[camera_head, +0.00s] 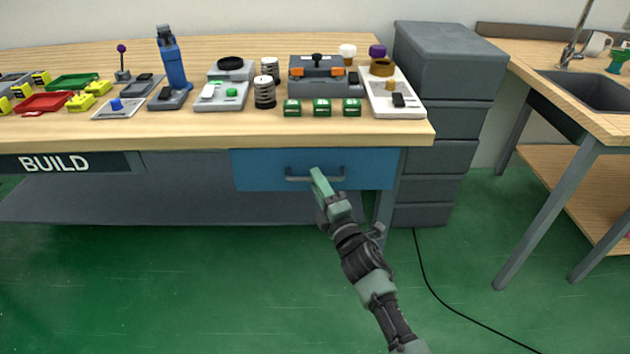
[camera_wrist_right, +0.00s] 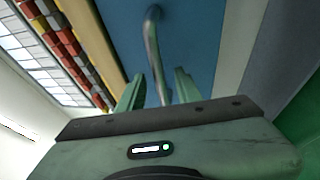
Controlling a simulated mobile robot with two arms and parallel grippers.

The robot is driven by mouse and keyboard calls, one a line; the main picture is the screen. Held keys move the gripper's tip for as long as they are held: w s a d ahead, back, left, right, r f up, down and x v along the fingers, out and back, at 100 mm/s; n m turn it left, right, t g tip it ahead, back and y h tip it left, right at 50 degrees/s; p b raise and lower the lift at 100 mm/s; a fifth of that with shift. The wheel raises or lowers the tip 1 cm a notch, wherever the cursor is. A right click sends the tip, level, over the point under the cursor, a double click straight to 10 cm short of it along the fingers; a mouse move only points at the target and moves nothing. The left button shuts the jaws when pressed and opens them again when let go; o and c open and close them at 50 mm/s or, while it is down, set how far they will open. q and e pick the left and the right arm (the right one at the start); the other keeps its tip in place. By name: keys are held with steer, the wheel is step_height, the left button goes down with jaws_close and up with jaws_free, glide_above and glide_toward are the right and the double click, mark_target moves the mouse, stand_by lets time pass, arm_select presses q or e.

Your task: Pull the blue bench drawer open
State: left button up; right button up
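The blue bench drawer (camera_head: 262,170) is set under the right part of the wooden bench top, its front flush with the bench as far as I can see. Its grey bar handle (camera_head: 300,178) runs across the middle of the front. My right gripper (camera_head: 319,176) is at the right half of the handle and hides part of it. In the right wrist view the blue drawer front (camera_wrist_right: 190,35) fills the middle, and the handle (camera_wrist_right: 152,45) runs between the two green fingers (camera_wrist_right: 158,90). The fingers are apart, with gaps beside the bar. My left gripper is not in view.
The bench top (camera_head: 200,136) holds trays, small devices and green boxes (camera_head: 322,107) above the drawer. A bench leg (camera_head: 386,215) and grey drawer stack (camera_head: 435,160) stand right of it. The green floor (camera_head: 200,280) in front is clear, with a black cable (camera_head: 425,270) at right.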

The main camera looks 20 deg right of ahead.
steer(key=shift+x, duration=0.85)
jaws_close()
stand_by(0.8)
